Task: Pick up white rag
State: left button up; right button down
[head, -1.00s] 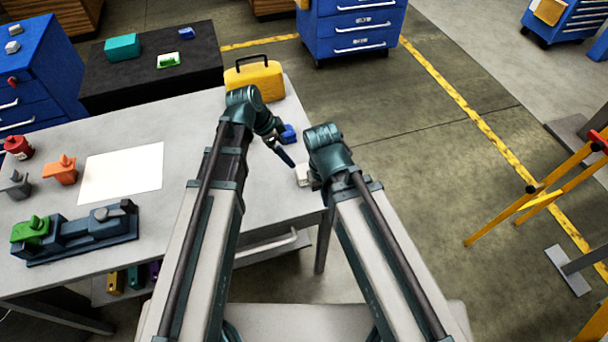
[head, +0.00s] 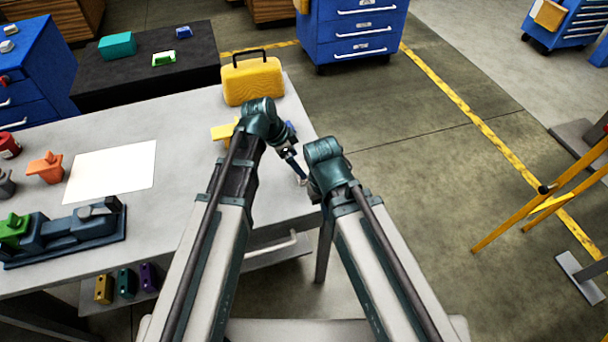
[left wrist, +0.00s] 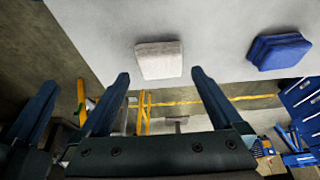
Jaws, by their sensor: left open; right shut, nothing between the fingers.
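The white rag (left wrist: 159,60) is a small folded pad on the grey table, shown in the left wrist view just beyond and between my left fingertips. My left gripper (left wrist: 162,80) is open and empty, with its fingers apart on either side of the rag's line. In the head view my left gripper (head: 301,176) points down near the table's right edge, and the rag is mostly hidden there. A blue folded rag (left wrist: 280,51) lies to the right of the white one. My right gripper (head: 318,193) is shut and empty beside the table edge, largely hidden by its own wrist.
A yellow case (head: 252,82) stands at the table's back, with a yellow block (head: 223,131) before it. A white sheet (head: 110,172), an orange part (head: 44,168) and a blue jig (head: 70,237) are on the left. The floor to the right is open near the table.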

pick_arm(q)
jog(key=b+x, duration=0.4)
jog(key=x, duration=0.1)
jog(key=shift+s+f+b, duration=0.1)
jog(key=shift+f+b, duration=0.1)
jog(key=shift+b, duration=0.1)
jog(key=shift+r, duration=0.15)
jog(key=c, duration=1.2)
jog(key=shift+c, duration=0.2)
jog(key=shift+r, duration=0.1)
notch_tip(320, 180, up, 10)
jog(key=p, duration=1)
